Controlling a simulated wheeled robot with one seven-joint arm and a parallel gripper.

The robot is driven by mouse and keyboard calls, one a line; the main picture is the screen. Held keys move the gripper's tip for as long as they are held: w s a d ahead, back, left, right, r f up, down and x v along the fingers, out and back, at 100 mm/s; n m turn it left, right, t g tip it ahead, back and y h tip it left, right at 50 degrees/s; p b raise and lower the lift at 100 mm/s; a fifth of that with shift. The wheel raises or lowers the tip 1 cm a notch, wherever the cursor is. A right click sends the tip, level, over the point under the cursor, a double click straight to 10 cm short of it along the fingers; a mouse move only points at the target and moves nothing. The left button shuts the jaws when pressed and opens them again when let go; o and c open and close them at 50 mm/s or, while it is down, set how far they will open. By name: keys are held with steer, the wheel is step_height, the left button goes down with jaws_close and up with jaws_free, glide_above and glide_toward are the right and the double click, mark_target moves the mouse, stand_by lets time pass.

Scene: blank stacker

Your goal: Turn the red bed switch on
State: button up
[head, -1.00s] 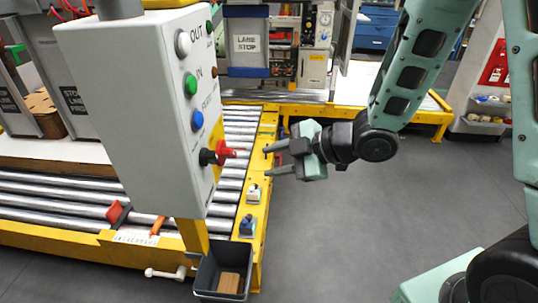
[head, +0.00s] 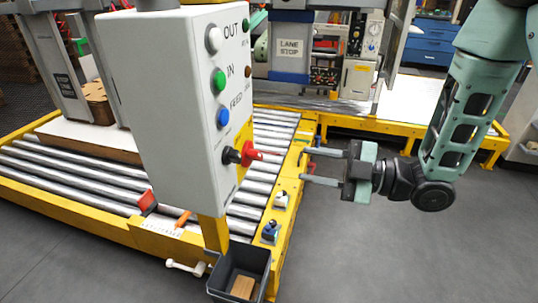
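A gap shows between the fingertips and the knob.
A yellow-framed roller conveyor (head: 70,185) runs behind and below the box. A grey bin (head: 240,272) with a brown block hangs below it. Grey floor (head: 400,260) is open at the right.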

mark_target(260, 156)
steer(key=p+x, duration=0.1)
steer(key=x, duration=0.8)
steer(key=shift+a, duration=0.25)
steer(key=shift+c, duration=0.3)
jaws_close()
